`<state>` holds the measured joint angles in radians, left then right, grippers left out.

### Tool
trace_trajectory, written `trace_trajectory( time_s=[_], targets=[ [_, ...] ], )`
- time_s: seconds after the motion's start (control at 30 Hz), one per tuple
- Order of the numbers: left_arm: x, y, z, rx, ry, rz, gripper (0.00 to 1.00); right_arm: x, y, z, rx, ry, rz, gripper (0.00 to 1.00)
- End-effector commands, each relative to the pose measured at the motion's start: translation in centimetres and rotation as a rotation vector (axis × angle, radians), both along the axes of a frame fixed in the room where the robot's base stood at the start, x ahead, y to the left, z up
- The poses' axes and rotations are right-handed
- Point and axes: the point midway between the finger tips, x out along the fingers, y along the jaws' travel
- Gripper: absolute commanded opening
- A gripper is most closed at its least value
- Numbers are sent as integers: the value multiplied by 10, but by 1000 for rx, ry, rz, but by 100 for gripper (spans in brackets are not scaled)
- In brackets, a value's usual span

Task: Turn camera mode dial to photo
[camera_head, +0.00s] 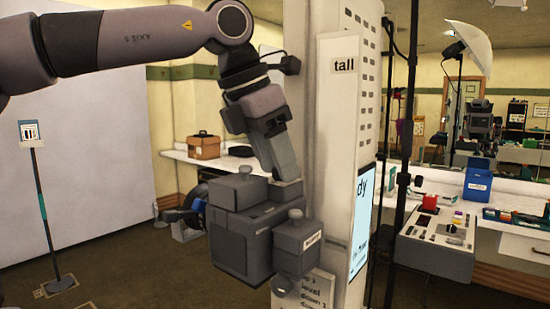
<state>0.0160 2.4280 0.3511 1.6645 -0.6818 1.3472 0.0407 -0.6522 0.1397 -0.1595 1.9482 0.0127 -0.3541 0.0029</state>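A bulky dark grey camera (240,235) stands in the middle of the view in front of a pale column. A small pale label with unreadable text is on that block. I cannot tell which part is the mode dial or where it points. My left gripper (286,176) reaches down to the camera's upper rear right. Its fingertips are partly hidden there, and I cannot tell contact or opening. My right gripper is out of view.
A pale column (325,120) marked "tall" stands close behind the camera, with a lit screen (361,220). A control console (437,240) and a blue box (480,178) are at right. A sign stand (44,205) is at left. Open floor lies left of the camera.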

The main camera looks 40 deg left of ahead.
Motion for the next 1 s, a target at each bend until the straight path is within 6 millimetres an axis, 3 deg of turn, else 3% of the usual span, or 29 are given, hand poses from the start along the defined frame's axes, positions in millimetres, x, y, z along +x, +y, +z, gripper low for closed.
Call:
trace_trajectory(
  time_s=[0.03,0.13,0.17,0.57,0.8,1.0],
  targets=[
    [0,0,0,0,0,0,35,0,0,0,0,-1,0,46],
    [0,0,0,-1,0,0,3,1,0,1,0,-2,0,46],
    [0,0,0,-1,0,0,0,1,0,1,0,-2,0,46],
    [0,1,3,-3,2,-73,0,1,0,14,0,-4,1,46],
    [1,2,4,-3,2,-230,0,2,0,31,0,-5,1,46],
    [2,3,0,0,0,-362,0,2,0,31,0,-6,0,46]
  ],
)
